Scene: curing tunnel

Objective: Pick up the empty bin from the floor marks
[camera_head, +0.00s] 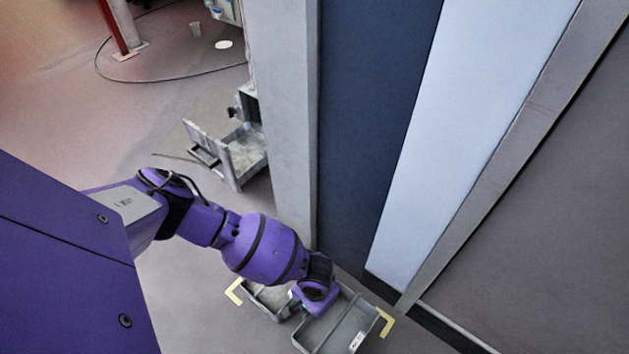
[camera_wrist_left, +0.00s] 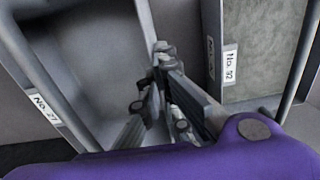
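In the head view two grey bins stand on the floor by the wall: a left bin (camera_head: 268,297) and a right bin (camera_head: 345,322) with a white label. My left gripper (camera_head: 312,296) is down between them; its fingertips are hidden there. In the left wrist view a smooth, empty-looking bin labelled No. 27 (camera_wrist_left: 88,60) is on the left, and a bin labelled No. 92 (camera_wrist_left: 262,45) with a rough grey inside is on the right. The left gripper's fingers (camera_wrist_left: 160,85) are close together at the walls between them. Whether they clamp a wall is unclear.
Yellow floor marks bracket the bins at the left (camera_head: 234,291) and right (camera_head: 386,322). A grey post (camera_head: 285,110) and dark wall panel (camera_head: 370,120) rise close behind. A grey open box (camera_head: 243,155) lies farther back; a cable (camera_head: 150,80) crosses the far floor.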

